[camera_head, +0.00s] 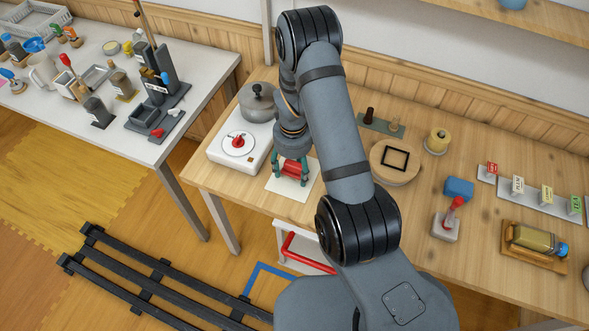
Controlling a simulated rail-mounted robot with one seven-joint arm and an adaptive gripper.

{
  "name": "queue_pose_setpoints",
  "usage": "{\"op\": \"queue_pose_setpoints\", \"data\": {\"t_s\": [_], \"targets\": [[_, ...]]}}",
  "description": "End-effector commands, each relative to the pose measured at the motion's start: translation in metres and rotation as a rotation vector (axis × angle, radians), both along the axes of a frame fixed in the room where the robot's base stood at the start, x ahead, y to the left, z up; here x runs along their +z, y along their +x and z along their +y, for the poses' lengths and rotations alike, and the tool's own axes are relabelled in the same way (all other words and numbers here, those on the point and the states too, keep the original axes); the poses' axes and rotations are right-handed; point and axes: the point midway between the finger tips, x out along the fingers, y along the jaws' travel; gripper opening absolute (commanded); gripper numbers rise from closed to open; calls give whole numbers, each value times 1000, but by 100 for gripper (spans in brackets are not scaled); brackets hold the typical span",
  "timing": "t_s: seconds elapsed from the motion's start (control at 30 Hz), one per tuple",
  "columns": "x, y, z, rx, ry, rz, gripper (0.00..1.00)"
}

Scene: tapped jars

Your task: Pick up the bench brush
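My gripper (290,170) points down over a white sheet (310,170) at the left part of the wooden bench. Its teal fingers stand on either side of a red object (291,166). I cannot tell whether the fingers touch it or whether it rests on the sheet. The wrist covers part of it from above. I cannot pick out the bench brush with certainty; the red object is too small and too covered to identify.
A white hotplate (222,150) and a grey lidded pot (257,101) stand close left of my gripper. A round wooden board (392,172), a blue block (459,188) and a red-handled grey block (446,226) are to the right. A grey table (205,70) holds jars and tools.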

Motion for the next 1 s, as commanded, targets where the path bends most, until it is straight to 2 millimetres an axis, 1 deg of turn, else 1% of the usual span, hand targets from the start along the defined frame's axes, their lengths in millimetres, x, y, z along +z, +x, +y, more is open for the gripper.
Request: {"op": "queue_pose_setpoints", "data": {"t_s": [0.07, 0.6, 0.87, 1.0], "targets": [[0, 0, 0, 0, 0, 0, 54], [0, 0, 0, 0, 0, 0, 23], [3, 1, 0, 0, 1, -1, 23], [17, 1, 0, -1, 1, -4, 23]]}}
